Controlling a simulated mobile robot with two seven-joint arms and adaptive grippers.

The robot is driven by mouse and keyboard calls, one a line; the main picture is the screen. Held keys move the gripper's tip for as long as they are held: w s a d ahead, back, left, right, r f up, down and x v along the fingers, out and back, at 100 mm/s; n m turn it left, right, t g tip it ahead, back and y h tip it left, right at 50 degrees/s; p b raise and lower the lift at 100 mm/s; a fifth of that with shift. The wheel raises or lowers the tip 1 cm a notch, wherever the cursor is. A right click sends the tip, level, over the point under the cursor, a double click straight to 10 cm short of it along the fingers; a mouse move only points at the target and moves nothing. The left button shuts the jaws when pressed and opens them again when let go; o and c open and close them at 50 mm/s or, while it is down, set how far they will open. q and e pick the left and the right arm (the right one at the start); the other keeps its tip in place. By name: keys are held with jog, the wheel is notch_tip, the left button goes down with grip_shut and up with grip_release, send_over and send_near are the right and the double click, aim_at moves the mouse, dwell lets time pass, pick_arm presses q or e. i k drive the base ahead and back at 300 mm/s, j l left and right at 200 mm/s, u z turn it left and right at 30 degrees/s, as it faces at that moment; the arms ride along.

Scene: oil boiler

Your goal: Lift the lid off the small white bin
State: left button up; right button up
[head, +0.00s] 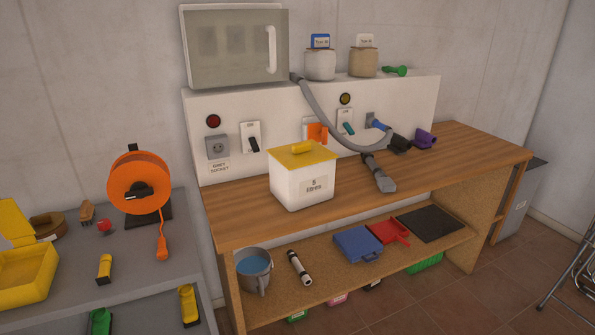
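A small white bin (302,187) labelled "5 litres" stands upright on the wooden workbench (460,165), near its left part. Neither of my grippers shows in the head view.
A grey hose with a nozzle (380,178) lies right of the bin. Behind stands a white panel (197,130) with switches and a socket. An orange cable reel (139,184) stands on the left grey table. The bench's front right is clear.

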aim_at(304, 154)
jog(key=i+j+u, duration=0.1)
jog(key=i, duration=0.45)
jog(key=i+j+u, duration=0.1)
jog(key=i+j, duration=0.15)
jog(key=i, duration=0.3)
